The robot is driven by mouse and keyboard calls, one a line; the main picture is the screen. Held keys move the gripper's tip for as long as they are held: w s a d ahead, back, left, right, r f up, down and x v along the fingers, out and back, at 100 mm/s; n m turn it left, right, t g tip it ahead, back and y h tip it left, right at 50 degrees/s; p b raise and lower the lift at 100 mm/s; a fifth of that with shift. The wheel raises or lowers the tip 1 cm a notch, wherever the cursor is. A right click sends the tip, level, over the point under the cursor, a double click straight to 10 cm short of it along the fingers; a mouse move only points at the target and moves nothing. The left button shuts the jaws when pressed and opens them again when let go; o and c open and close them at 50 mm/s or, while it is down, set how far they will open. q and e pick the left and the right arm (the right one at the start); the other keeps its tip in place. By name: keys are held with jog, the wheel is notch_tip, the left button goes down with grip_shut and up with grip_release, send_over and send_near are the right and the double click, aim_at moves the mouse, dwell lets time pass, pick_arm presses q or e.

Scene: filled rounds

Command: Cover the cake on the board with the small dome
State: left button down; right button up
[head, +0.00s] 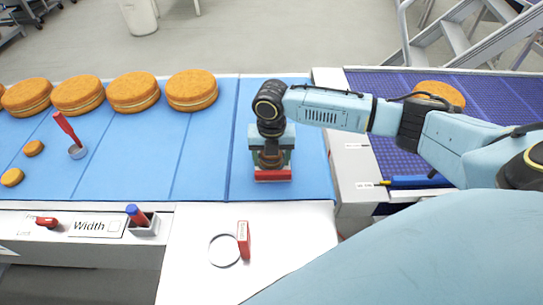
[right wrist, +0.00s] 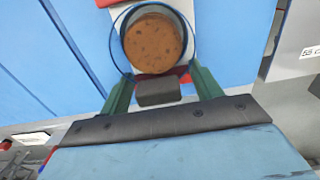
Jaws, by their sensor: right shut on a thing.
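My right gripper (head: 271,163) points down over the blue belt in the head view. In the right wrist view its two green fingers (right wrist: 162,88) stand apart, shut on the small dome (right wrist: 114,30), a clear dome that shows mainly as a thin dark rim. The round brown cake (right wrist: 153,42) shows inside that rim, on the white board (right wrist: 178,8). Whether the rim touches the board or hangs above it, I cannot tell. In the head view the gripper hides the cake, and a red edge (head: 273,175) shows below the fingers. My left gripper is out of view.
Several large round cakes (head: 191,90) stand along the back of the belt. Small cakes (head: 12,177) and a red-handled tool (head: 68,130) lie at left. A ring mark (head: 224,250) and red label block (head: 243,240) are on the white front table. A purple belt (head: 400,150) is at right.

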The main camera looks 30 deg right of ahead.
jog(key=shift+p, duration=0.45)
jog(key=shift+f, duration=0.2)
dwell(0.8)
jog(key=o, duration=1.3)
notch_tip(320, 180, up, 7)
jog(key=p, duration=0.7)
jog(key=shift+p, duration=0.4)
